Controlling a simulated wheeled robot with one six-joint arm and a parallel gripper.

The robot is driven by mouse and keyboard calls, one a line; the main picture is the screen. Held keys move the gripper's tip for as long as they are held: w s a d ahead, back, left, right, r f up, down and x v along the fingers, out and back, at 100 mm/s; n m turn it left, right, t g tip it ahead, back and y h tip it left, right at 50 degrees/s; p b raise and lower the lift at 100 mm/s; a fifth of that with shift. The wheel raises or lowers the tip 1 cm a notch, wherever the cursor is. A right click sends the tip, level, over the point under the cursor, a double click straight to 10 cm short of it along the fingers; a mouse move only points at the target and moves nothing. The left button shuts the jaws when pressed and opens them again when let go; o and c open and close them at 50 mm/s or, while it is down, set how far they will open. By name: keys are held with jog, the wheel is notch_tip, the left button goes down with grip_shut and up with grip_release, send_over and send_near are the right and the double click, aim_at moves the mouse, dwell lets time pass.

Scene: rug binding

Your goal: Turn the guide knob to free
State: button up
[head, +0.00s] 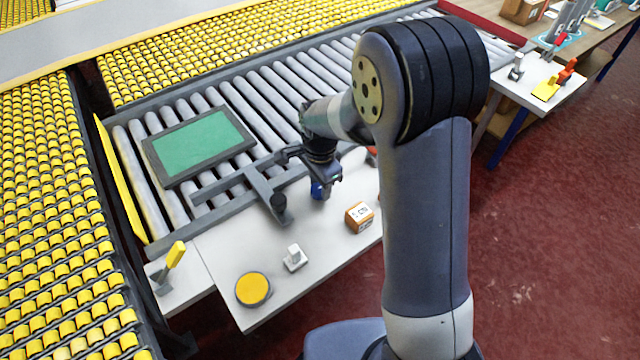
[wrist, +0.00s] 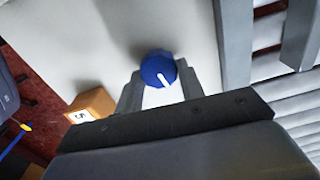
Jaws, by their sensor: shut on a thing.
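A round blue knob (wrist: 158,70) with a white pointer line shows in the wrist view. My gripper (wrist: 160,88) is shut on it, with a finger on each side. The white line runs from the knob's middle toward the lower right of the wrist view. In the head view the knob (head: 318,190) shows as a small blue patch below my gripper (head: 320,180), over the white table. My arm and gripper hide most of it there. Any marks around the knob are not visible.
A small orange-brown box (head: 359,217) stands on the white table (head: 225,255), near a white block (head: 294,258) and a yellow-topped disc (head: 253,289). A grey guide bar (head: 262,190) lies beside the rollers. A green framed panel (head: 200,145) rests on the rollers.

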aim_at(320, 188)
jog(key=shift+m, duration=1.1)
jog(key=o, duration=1)
jog(key=shift+r, duration=0.1)
notch_tip(320, 188, up, 11)
jog(key=shift+f, duration=0.2)
notch_tip(320, 188, down, 11)
jog(key=shift+r, duration=0.1)
dwell(0.5)
